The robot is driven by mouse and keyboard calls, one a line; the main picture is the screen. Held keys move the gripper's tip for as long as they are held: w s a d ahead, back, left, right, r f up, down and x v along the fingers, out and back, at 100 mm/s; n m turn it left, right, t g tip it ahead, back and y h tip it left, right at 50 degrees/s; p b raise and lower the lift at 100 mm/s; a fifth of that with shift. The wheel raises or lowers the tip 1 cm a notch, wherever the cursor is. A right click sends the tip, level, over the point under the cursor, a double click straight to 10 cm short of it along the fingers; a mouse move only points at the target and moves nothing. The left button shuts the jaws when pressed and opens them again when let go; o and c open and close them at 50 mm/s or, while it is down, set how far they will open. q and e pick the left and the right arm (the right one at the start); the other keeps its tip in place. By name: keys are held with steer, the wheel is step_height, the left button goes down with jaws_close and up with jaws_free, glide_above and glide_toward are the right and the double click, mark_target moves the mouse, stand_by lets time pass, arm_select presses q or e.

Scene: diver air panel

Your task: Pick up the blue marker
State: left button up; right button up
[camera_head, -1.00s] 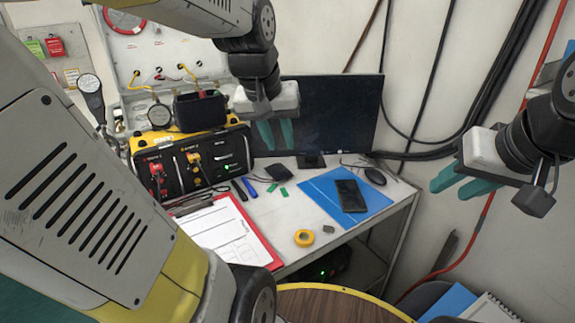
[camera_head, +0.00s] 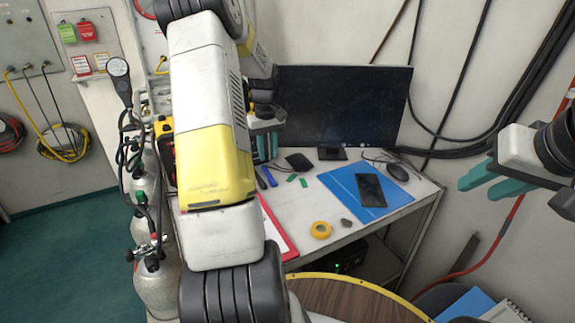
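The blue marker (camera_head: 270,176) lies on the white table, just right of a black marker (camera_head: 260,180). My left gripper (camera_head: 267,147) points down above and behind the markers, its two teal fingers apart with nothing seen between them. My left arm covers part of its body. My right gripper (camera_head: 487,184) is open and empty in the air at the right, well away from the markers.
Green pieces (camera_head: 303,182), a black mouse-like item (camera_head: 299,161), yellow tape (camera_head: 321,230) and a phone (camera_head: 371,189) on a blue mat (camera_head: 341,187) lie rightward. A monitor (camera_head: 340,105) stands behind.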

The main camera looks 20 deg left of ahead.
mark_target(270, 175)
arm_select(q)
step_height(270, 175, down, 3)
steer(key=shift+a+r, duration=0.1)
steer(key=shift+w+d+f, duration=0.1)
steer(key=shift+f, duration=1.25)
steer(key=shift+d+f, duration=0.1)
steer(key=shift+f, duration=1.25)
steer(key=shift+f, duration=0.15)
jaws_close()
